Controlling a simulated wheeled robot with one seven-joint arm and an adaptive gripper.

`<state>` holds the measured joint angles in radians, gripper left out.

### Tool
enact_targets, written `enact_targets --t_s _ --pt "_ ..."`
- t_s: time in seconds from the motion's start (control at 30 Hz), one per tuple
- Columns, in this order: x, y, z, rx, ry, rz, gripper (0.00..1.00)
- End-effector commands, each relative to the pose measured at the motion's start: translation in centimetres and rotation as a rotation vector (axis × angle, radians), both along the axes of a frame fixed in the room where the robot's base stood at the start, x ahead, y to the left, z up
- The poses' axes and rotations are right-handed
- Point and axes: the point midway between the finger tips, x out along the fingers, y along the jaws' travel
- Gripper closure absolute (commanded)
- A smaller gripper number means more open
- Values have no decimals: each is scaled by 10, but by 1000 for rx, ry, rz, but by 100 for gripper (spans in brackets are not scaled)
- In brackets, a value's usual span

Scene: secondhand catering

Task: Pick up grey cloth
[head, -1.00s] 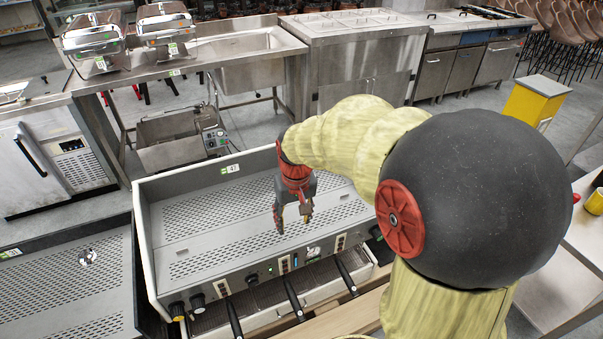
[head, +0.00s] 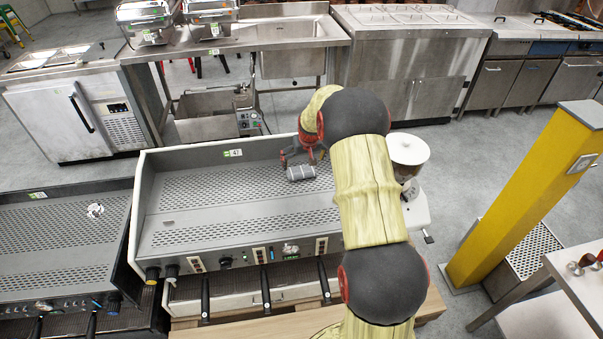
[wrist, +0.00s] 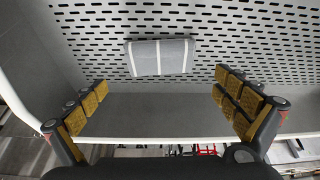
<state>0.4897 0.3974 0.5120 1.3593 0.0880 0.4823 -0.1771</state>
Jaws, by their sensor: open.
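The grey cloth (head: 300,173) is a small folded or rolled bundle with pale stripes. It lies on the perforated top of the coffee machine, toward its back right. In the wrist view the cloth (wrist: 162,57) is ahead of and between the fingers, apart from both. My gripper (head: 304,158) is just behind the cloth in the head view, low over the machine top. In the wrist view my gripper (wrist: 166,112) has its yellow-padded fingers spread wide with nothing between them.
The coffee machine (head: 190,225) has a raised back wall and side walls around its top. A grinder (head: 408,150) stands at its right, close to my arm. A second machine (head: 60,235) is at the left, with a crumpled white item (head: 95,210). A yellow post (head: 525,195) stands at the right.

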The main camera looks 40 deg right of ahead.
Motion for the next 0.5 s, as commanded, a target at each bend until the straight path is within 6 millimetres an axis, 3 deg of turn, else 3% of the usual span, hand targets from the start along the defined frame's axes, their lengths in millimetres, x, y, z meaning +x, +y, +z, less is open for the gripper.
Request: enact_targets --t_s 0.27,0.5 --pt "7 -3 -25 1 1 -1 0" --pt "16 -5 -58 1 3 -1 0"
